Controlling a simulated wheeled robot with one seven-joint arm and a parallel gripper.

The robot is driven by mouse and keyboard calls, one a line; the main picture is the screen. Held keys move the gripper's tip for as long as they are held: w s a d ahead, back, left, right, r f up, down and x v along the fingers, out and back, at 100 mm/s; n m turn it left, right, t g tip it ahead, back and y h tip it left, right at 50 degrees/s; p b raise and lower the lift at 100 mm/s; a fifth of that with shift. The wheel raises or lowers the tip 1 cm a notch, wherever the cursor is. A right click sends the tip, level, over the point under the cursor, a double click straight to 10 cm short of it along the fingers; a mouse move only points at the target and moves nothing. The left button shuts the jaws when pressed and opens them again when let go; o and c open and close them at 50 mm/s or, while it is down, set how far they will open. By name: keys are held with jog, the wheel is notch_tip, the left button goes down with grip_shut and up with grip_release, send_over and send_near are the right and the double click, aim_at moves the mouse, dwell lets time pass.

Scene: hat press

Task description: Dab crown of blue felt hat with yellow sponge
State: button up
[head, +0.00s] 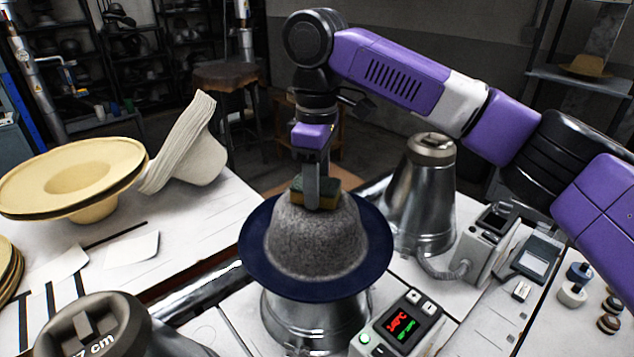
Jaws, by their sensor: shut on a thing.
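The felt hat (315,238) has a speckled grey crown and a wide dark blue brim. It sits brim down on a metal hat block stand (305,322) in the middle of the head view. My gripper (318,196) points straight down over the crown and is shut on a yellow sponge (329,201) with a dark green top. The sponge is at the top of the crown and looks to be touching it, though the contact line is partly hidden by the gripper finger.
A bare metal press block (425,195) stands just behind and right of the hat. A control box (402,325) with a lit display is in front right. A dark block (95,330) is front left. Straw hats (75,175) and stacked pale cones (190,150) stand left.

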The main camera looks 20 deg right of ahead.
jog(key=shift+f, duration=0.35)
dwell(0.7)
notch_tip(320, 180, up, 7)
jog(key=p, duration=0.7)
dwell(0.3)
jog(key=shift+f, duration=0.1)
jog(key=shift+f+b, duration=0.45)
jog(key=shift+f, duration=2.45)
jog(key=shift+f, duration=0.5)
jog(key=shift+r, duration=0.1)
